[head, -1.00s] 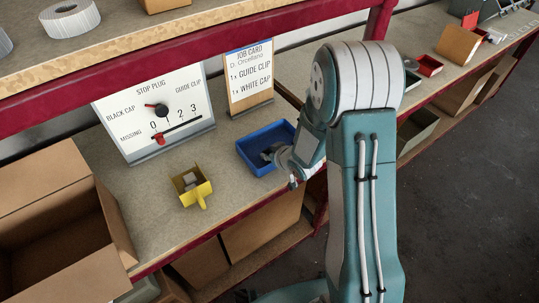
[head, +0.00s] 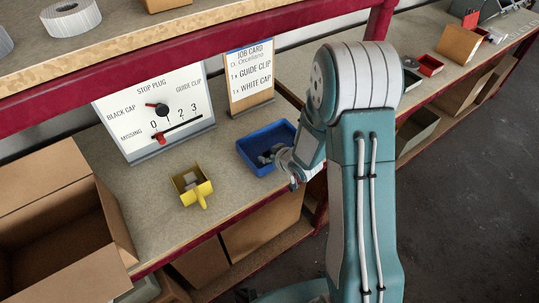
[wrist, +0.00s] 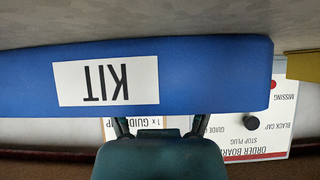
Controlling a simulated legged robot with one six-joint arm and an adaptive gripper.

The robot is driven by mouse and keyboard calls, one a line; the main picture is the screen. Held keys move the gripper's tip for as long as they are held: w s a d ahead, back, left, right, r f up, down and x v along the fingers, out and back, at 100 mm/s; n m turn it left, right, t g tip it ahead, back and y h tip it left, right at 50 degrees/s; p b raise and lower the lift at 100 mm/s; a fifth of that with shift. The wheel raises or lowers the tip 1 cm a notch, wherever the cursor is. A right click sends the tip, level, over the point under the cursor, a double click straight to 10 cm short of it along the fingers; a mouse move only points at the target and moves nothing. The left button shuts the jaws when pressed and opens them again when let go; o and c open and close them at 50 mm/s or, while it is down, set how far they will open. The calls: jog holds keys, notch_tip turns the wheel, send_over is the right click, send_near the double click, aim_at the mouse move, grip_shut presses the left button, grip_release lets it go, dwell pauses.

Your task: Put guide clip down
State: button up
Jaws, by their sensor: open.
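My gripper (head: 267,158) is low over the blue kit tray (head: 247,152) on the bench and is open. In the wrist view, its two dark fingers (wrist: 158,125) show apart beyond the tray's blue wall with the upside-down KIT label (wrist: 105,82). The tray wall hides the fingertips. I cannot make out the guide clip: small grey shapes at the fingers in the tray are too small to tell from the gripper itself. The job card (head: 250,80) behind lists one guide clip and one white cap.
A yellow holder (head: 203,190) with a pale grey piece in it stands left of the tray. The order board (head: 185,128) with a black knob and red slider stands behind. An open cardboard box (head: 115,225) is at far left. Bare bench lies between holder and tray.

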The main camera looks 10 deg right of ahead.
jog(key=s+d+r+m+h, duration=0.1)
jog(key=s+d+r+h, duration=0.2)
jog(key=r, duration=0.4)
jog(key=s+d+r+m+g+h, duration=0.1)
jog(key=s+d+r, duration=0.1)
jog(key=s+r, duration=0.35)
jog(key=s+d+r+m+h, duration=0.1)
jog(key=s+d+r+h, duration=0.2)
jog(key=r, duration=0.4)
jog(key=s+a+r+g+y, duration=0.1)
jog(key=s+r, duration=0.3)
jog(key=s, duration=0.4)
jog(key=s+a+r+m+g+y, duration=0.1)
jog(key=s+a+r, duration=0.3)
jog(key=s, duration=0.4)
jog(key=shift+s+a+m+g+y, duration=0.2)
jog(key=shift+m+g+y, duration=0.15)
jog(key=shift+g, duration=0.25)
jog(key=shift+w, duration=0.1)
jog(key=shift+c, duration=0.9)
jog(key=shift+a, duration=0.1)
